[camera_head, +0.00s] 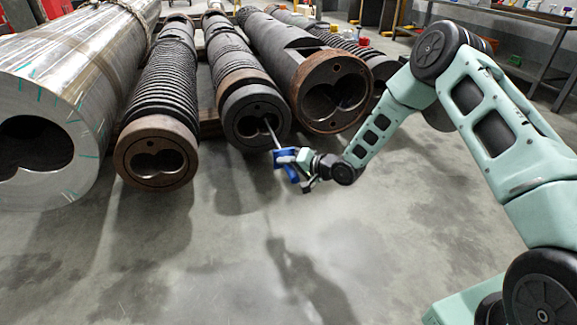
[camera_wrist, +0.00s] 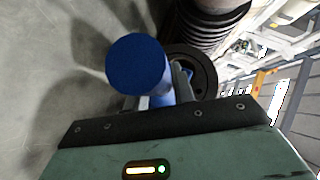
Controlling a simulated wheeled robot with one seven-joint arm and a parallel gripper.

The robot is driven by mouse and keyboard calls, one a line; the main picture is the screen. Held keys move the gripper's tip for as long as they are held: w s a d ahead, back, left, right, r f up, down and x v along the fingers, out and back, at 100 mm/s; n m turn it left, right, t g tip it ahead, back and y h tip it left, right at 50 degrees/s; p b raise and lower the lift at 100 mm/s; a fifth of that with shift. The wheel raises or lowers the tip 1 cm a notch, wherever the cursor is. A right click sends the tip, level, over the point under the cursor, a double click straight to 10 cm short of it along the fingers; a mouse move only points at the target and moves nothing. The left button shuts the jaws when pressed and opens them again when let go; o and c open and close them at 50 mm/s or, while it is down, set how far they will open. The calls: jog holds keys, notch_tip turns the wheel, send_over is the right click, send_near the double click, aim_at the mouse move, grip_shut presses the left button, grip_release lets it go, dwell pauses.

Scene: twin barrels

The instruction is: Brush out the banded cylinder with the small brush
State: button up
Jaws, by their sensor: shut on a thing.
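My gripper (camera_head: 303,167) is shut on the blue handle (camera_head: 284,156) of the small brush, in front of the dark ribbed cylinder (camera_head: 240,75). The thin rod of the brush slants up and left from the handle to that cylinder's double bore. The rod's far end and any bristles are hidden at or in the bore; I cannot tell how deep. In the wrist view the round blue handle end (camera_wrist: 135,62) stands close to the camera and covers most of the jaws. The dark end face of a cylinder (camera_wrist: 203,72) shows behind it.
A ribbed cylinder with a brownish end (camera_head: 157,155) and a large shiny cylinder (camera_head: 60,100) lie to the left. A smooth dark cylinder (camera_head: 325,85) lies close on the right. Benches (camera_head: 530,50) stand at the back right. The concrete floor (camera_head: 200,265) in front is clear.

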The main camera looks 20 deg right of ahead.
aim_at(284, 155)
jog(key=shift+w, duration=0.1)
jog(key=shift+w, duration=1.9)
jog(key=shift+w+b, duration=0.55)
jog(key=shift+w, duration=1.35)
jog(key=shift+s+p, duration=1.45)
jog(key=shift+s, duration=0.65)
